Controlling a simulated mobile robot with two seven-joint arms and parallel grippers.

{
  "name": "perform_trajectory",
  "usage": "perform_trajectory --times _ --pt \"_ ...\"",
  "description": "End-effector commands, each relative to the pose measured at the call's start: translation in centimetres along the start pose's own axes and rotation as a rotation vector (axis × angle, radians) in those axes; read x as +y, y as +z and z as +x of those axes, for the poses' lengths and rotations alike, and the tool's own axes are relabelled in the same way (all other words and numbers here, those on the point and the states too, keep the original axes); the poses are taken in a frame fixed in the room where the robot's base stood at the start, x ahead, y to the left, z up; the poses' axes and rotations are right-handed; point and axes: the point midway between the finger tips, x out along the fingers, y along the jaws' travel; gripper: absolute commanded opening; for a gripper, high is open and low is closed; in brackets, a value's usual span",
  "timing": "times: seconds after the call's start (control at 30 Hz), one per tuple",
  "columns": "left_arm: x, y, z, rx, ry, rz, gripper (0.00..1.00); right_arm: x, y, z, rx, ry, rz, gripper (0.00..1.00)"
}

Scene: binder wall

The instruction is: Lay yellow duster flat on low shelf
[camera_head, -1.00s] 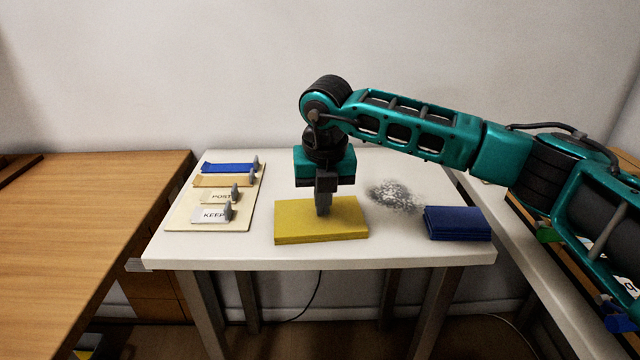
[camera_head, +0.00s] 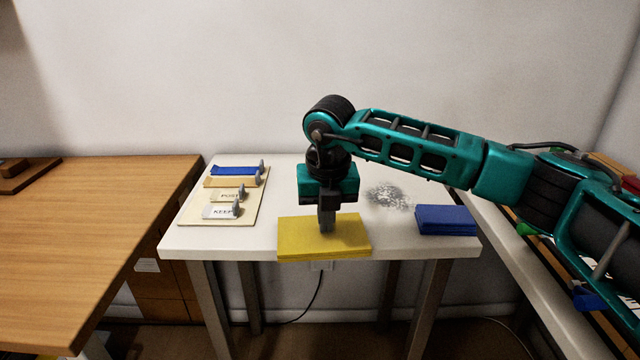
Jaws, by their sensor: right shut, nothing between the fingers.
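The yellow duster (camera_head: 295,237) is a flat, layered rectangular pad at the front middle of the white table (camera_head: 240,240). Its near side overlaps the table's front edge in the picture. I cannot tell whether it rests on the table or is slightly raised. My right gripper (camera_head: 327,228) points straight down with its fingers shut and the tips at the duster's top face. Nothing shows between the fingers. My left gripper is out of view. I cannot make out a low shelf.
A folded blue cloth (camera_head: 446,220) lies at the table's right, with a grey dusty patch (camera_head: 388,195) beside it. A cream board (camera_head: 190,215) with labelled clips lies at the left. A wooden desk (camera_head: 90,220) stands left; a narrow white surface (camera_head: 497,235) runs along the right.

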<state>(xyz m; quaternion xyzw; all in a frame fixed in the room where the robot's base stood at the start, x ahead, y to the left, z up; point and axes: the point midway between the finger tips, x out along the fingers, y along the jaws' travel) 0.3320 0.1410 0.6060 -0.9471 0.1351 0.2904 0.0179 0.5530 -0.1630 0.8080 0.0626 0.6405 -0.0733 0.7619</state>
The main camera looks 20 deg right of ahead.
Motion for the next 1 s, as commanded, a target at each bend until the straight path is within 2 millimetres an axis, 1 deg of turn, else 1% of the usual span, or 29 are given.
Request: perform_trajectory --times 0.03,0.13,0.33,0.5,0.67,1.0 --pt "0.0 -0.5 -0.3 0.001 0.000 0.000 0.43 -0.1 -0.2 -0.1 0.010 -0.007 -0.002 0.00" --pt "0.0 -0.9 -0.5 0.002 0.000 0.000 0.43 -0.1 0.0 -0.8 0.009 -0.007 -0.001 0.00" --pt "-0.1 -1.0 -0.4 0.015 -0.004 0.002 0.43 -0.1 0.1 -0.8 0.004 -0.005 0.000 0.00" --pt "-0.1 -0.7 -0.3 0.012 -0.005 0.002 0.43 -0.9 0.6 -0.8 0.007 -0.005 0.000 0.00" --pt "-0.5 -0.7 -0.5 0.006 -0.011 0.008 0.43 -0.8 -2.1 -1.4 0.005 -0.003 -0.006 0.00" --pt "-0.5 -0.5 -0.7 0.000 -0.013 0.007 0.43 -0.8 -8.0 -2.4 0.005 -0.003 -0.005 0.00"
